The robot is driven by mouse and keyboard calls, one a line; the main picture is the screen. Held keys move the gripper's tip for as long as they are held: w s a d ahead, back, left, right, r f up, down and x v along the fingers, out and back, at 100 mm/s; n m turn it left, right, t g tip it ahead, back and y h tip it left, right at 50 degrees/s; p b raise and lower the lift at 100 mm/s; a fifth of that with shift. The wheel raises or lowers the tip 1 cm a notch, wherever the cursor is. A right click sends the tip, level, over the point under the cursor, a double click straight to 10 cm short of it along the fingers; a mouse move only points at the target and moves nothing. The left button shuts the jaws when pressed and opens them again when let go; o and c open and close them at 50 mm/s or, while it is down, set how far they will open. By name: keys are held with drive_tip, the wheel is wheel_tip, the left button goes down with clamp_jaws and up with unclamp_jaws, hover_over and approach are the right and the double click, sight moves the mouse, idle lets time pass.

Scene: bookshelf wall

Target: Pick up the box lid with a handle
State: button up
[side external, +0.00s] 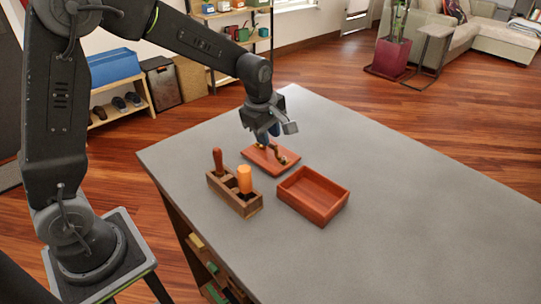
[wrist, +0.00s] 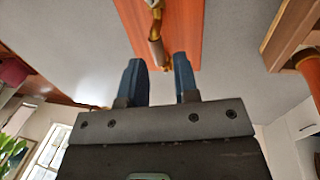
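The box lid (side external: 258,155) is a flat reddish-brown wooden board lying on the grey table, behind the open box. A curved, brass-coloured handle (side external: 281,156) stands on it. My gripper (side external: 267,137) is just above the lid, pointing down. In the wrist view, the lid (wrist: 183,25) fills the top middle and its handle (wrist: 156,50) lies in line with the gap between my two blue fingers (wrist: 159,68). The fingers are apart with nothing gripped between them. Whether either finger touches the handle or the lid cannot be told.
An open, empty reddish wooden box (side external: 313,196) sits just in front of the lid. A wooden holder (side external: 232,197) with a dark red handle and an orange handle (side external: 244,179) stands to its left. The table's right side (side external: 430,215) is clear.

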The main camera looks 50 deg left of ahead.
sight(271, 151)
drive_tip(key=f, duration=0.2)
drive_tip(key=w+f, duration=0.1)
drive_tip(key=f, duration=0.1)
drive_tip(key=shift+f, duration=0.25)
clamp_jaws()
drive_tip(key=shift+w, duration=0.1)
